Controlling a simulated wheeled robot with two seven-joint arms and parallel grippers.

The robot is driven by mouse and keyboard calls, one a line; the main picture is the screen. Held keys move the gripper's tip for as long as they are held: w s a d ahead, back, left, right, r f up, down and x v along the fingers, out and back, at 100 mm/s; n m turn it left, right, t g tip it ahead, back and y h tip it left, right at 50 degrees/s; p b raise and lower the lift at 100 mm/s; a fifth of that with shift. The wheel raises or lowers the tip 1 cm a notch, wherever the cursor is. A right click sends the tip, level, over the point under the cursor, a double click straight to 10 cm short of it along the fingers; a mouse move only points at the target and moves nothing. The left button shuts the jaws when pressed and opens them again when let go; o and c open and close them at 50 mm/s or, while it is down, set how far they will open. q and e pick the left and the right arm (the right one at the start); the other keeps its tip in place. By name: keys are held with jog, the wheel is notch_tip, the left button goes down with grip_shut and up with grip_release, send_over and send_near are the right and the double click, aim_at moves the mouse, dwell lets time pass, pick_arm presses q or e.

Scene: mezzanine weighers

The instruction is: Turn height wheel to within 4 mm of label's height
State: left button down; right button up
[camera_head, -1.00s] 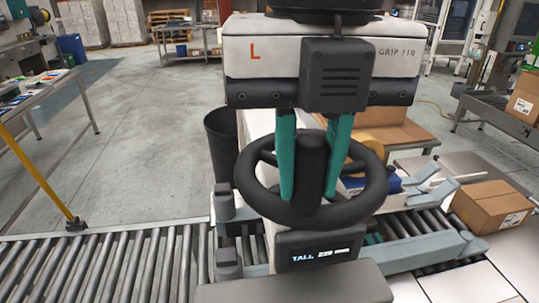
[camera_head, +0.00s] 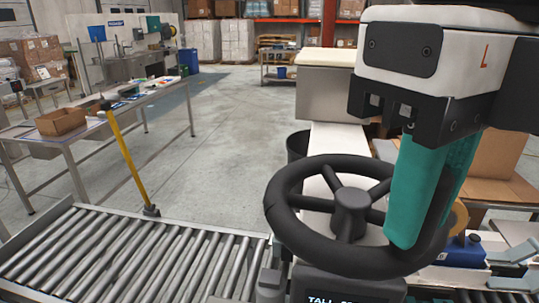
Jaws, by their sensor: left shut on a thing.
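The black height wheel (camera_head: 350,212) stands at the lower middle right, with a round hub and several spokes. My left gripper (camera_head: 415,238), marked L, has its teal fingers down at the right side of the wheel's rim, shut on it. The fingers hide that part of the rim. Under the wheel is a small dark display (camera_head: 342,299), cut off by the lower frame edge. It begins with TALL, and its number cannot be read. I cannot make out a label with a height. My right gripper is not in view.
A roller conveyor (camera_head: 130,255) runs across the lower left. A yellow post (camera_head: 127,160) rises behind it. A metal table (camera_head: 75,147) holds an open cardboard box (camera_head: 61,121). A blue part (camera_head: 461,250) and cartons lie at the right. Open floor lies in the middle.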

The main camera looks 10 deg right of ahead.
pick_arm(q)
jog(key=shift+d+n, duration=0.25)
jog(key=shift+n, duration=0.15)
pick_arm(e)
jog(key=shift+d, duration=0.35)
pick_arm(q)
jog(key=c, duration=1.2)
grip_release()
jog(key=shift+r, duration=0.1)
